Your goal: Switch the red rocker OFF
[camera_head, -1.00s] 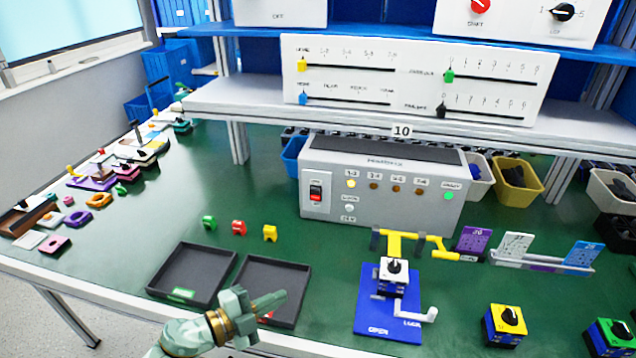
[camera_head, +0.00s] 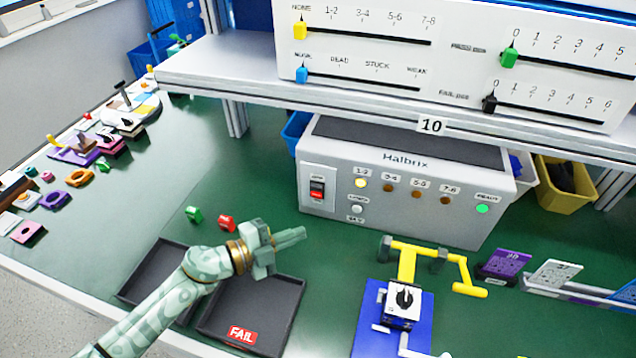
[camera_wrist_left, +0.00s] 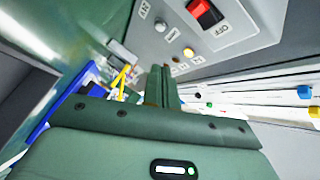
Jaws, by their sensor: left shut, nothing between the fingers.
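The red rocker (camera_head: 317,190) sits in a white plate at the left of the grey Halbrix box's front (camera_head: 400,212). The wrist view shows the rocker (camera_wrist_left: 205,13) near the top edge, with a black part and a red part and an OFF label beside it. My left gripper (camera_head: 303,236) is shut and empty, in front of the box, below and left of the rocker, apart from it. Its closed fingers (camera_wrist_left: 161,85) show in the wrist view, pointing toward the box front. The 1-2 lamp (camera_head: 361,183) glows yellow and the READY lamp (camera_head: 482,208) glows green. My right gripper is not seen.
Two black trays lie under my left arm; the nearer one (camera_head: 289,318) has a FAIL label. Green (camera_head: 193,213) and red (camera_head: 227,223) pieces lie behind them. A blue fixture (camera_head: 420,325) with a yellow clamp (camera_head: 408,262) stands at right. A shelf (camera_head: 210,72) overhangs the box.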

